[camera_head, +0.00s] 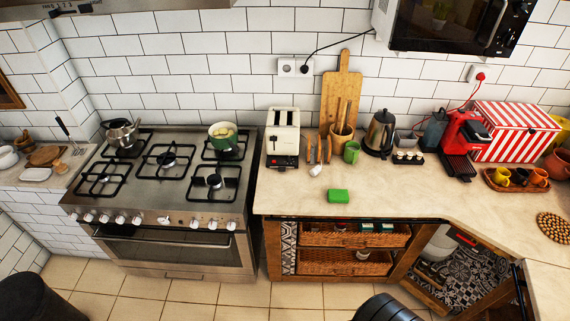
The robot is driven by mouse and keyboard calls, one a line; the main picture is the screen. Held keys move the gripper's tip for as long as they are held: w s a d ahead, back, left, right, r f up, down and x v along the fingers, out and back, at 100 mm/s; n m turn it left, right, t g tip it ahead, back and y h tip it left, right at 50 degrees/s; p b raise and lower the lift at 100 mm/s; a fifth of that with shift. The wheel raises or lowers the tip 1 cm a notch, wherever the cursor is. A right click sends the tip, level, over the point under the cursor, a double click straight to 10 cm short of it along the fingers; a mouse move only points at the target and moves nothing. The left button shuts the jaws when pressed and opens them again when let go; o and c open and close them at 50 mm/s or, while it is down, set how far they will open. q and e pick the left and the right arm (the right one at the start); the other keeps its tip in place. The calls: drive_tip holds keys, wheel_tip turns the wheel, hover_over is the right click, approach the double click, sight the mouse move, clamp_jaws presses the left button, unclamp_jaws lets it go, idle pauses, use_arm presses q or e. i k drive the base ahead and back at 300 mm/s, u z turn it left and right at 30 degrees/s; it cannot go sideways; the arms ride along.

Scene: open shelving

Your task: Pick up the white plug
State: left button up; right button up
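A small white object (316,170), possibly the white plug, lies on the countertop (290,195) in front of the toaster and toast rack; it is too small to make out its prongs. A white wall socket (287,67) is on the tiles above, with a black plug in its right outlet and a black cord rising to the microwave. Neither of my grippers shows in the head view.
A green sponge (338,196) lies near the counter's front edge.

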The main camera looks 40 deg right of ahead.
sight(314, 172)
drive_tip(key=z, duration=0.15)
drive_tip(key=i, duration=0.85)
drive_tip(key=z, duration=0.4)
